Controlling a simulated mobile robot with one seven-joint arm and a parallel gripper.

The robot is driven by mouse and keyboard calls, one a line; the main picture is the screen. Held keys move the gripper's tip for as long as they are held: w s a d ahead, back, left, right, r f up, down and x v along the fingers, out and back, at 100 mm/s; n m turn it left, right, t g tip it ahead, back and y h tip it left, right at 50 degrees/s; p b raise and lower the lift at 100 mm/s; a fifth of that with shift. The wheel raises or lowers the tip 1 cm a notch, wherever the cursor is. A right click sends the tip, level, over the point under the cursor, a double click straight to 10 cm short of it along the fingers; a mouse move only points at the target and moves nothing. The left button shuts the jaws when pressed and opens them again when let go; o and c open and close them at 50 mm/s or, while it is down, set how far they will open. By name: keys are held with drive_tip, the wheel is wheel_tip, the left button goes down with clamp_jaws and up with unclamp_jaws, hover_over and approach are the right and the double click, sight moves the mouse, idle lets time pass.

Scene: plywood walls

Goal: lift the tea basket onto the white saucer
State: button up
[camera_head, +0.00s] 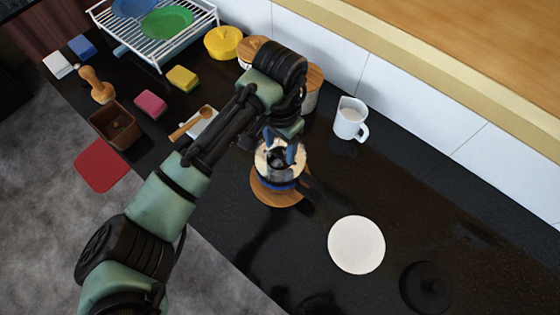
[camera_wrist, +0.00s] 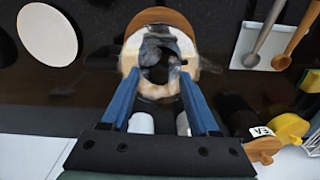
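A clear glass teapot (camera_head: 270,172) with pale rim and blue band stands on a round wooden trivet (camera_head: 275,198); in the wrist view the trivet (camera_wrist: 160,15) shows behind it. A dark round shape inside the pot mouth, seemingly the tea basket (camera_wrist: 155,68), lies between my fingertips; its outline is blurred. My gripper (camera_head: 283,150) points down over the pot, blue fingers spread to either side of the opening (camera_wrist: 158,80). I see no clear grip on anything. The white saucer (camera_head: 356,244) lies flat and empty to the pot's lower right; it also shows in the wrist view (camera_wrist: 47,34).
A white milk jug (camera_head: 350,118) stands near the wall. Wooden-lidded canisters (camera_head: 311,92) stand behind my arm. A wooden spoon (camera_head: 190,123) lies left of the pot. A black round lid (camera_head: 427,287) lies right of the saucer. The counter between pot and saucer is clear.

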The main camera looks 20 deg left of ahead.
clamp_jaws()
idle(1.3)
